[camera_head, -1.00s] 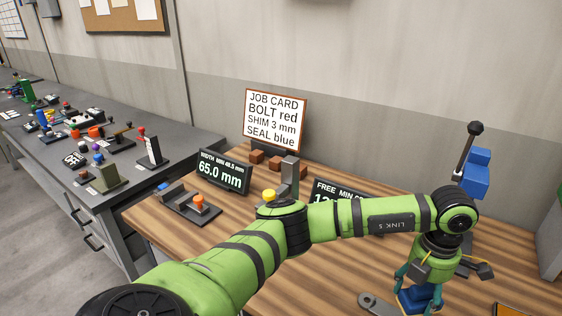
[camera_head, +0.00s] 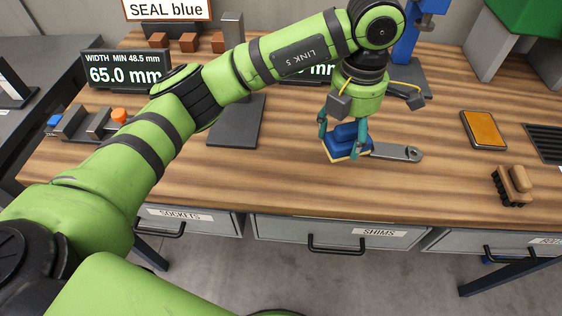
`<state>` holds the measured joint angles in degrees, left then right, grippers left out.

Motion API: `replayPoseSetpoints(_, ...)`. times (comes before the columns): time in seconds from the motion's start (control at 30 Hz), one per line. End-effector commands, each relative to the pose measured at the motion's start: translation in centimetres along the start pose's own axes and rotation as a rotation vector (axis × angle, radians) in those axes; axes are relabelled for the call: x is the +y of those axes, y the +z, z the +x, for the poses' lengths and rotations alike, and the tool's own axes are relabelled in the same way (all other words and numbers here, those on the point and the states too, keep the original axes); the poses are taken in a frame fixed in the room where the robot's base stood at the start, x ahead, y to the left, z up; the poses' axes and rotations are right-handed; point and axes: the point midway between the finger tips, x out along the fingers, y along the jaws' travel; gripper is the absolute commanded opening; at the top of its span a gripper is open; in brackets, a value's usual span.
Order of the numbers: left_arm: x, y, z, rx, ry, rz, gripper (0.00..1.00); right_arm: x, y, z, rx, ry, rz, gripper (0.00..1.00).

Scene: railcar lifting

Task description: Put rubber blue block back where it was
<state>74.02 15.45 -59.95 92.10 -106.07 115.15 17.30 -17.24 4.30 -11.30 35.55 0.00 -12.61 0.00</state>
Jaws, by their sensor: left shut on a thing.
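The blue block (camera_head: 349,142), with a thin pale yellow layer along its bottom edge, is at the middle of the wooden workbench (camera_head: 300,190). My left gripper (camera_head: 344,136) points down from above and is shut on the block, with a finger at each side. The block is close over the bench top; I cannot tell whether it touches it. My right gripper is not in view.
A grey flat metal tool (camera_head: 397,152) lies just right of the block. An orange-topped pad (camera_head: 484,130) and a wooden brush (camera_head: 513,186) are farther right. A width display (camera_head: 125,70) and a fixture with an orange knob (camera_head: 119,116) stand left. The front middle bench is clear.

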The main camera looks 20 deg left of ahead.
Motion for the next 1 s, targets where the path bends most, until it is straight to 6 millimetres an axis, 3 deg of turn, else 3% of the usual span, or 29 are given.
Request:
replayPoseSetpoints(0.2,2.0,-5.0,2.7,0.005,-0.002,-0.007,0.38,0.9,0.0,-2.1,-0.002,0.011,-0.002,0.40)
replayPoseSetpoints(0.4,3.2,-8.2,4.9,0.003,-0.002,-0.005,0.38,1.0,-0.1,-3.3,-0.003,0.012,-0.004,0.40)
replayPoseSetpoints(0.57,3.5,-9.1,5.8,0.001,-0.001,-0.002,0.38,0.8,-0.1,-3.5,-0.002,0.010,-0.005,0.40)
replayPoseSetpoints(0.83,3.5,-9.2,9.2,0.003,-0.003,-0.004,0.38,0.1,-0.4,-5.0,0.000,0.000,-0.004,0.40)
replayPoseSetpoints(1.0,3.6,-9.1,9.8,-0.001,0.000,-0.002,0.38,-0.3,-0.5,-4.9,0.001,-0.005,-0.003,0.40)
